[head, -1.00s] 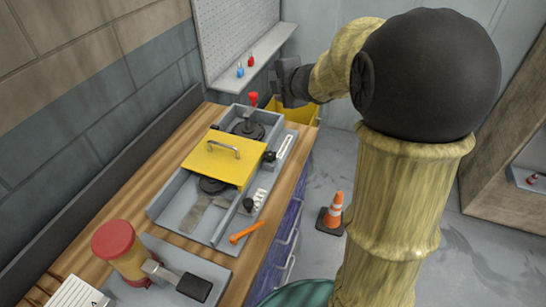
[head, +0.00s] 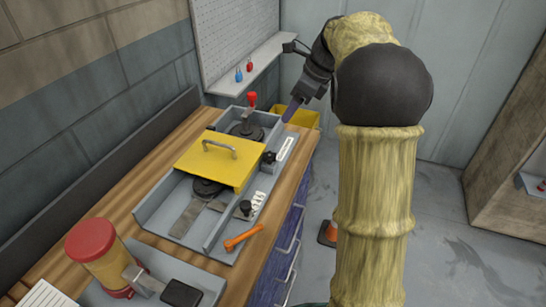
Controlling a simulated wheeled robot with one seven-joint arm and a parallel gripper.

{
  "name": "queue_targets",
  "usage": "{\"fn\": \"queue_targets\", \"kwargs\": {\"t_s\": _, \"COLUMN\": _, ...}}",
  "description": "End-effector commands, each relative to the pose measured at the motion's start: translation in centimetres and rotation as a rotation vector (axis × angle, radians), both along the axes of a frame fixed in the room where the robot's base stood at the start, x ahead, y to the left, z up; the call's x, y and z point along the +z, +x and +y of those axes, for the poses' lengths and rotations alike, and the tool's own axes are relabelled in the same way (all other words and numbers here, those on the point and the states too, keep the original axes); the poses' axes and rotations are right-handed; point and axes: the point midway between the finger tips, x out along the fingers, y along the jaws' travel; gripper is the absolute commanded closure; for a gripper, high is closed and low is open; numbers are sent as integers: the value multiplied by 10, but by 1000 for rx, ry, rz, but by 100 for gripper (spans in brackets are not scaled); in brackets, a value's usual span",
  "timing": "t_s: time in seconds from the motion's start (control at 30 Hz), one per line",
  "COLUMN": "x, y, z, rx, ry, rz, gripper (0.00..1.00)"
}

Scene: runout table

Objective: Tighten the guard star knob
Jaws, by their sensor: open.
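The yellow guard (head: 222,160) with a grey handle sits across the grey runout table (head: 150,205). A small black knob (head: 268,157) is at the guard's right edge, on the side rail. It looks like the guard star knob, but its lobes are too small to make out. A second black knob (head: 245,208) stands nearer on the same rail. My gripper (head: 290,114) is open and empty, pointing down and left above the far right end of the table. It is apart from both knobs. Its fingers are seen edge-on, so the gap hardly shows.
A red-topped lever (head: 252,98) rises behind the guard. A yellow bin (head: 305,117) is beyond the bench. A shelf holds small blue and red items.

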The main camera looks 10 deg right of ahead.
Motion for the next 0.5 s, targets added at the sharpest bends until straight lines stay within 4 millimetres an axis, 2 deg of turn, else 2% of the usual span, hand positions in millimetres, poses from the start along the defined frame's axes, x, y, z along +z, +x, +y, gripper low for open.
{"fn": "queue_targets", "kwargs": {"t_s": 0.13, "x": -5, "y": -5, "z": -11, "rx": 57, "ry": -58, "rz": 22, "gripper": 40}}
{"fn": "queue_targets", "kwargs": {"t_s": 0.5, "x": -6, "y": -5, "z": -10, "rx": 57, "ry": -59, "rz": 24, "gripper": 40}}
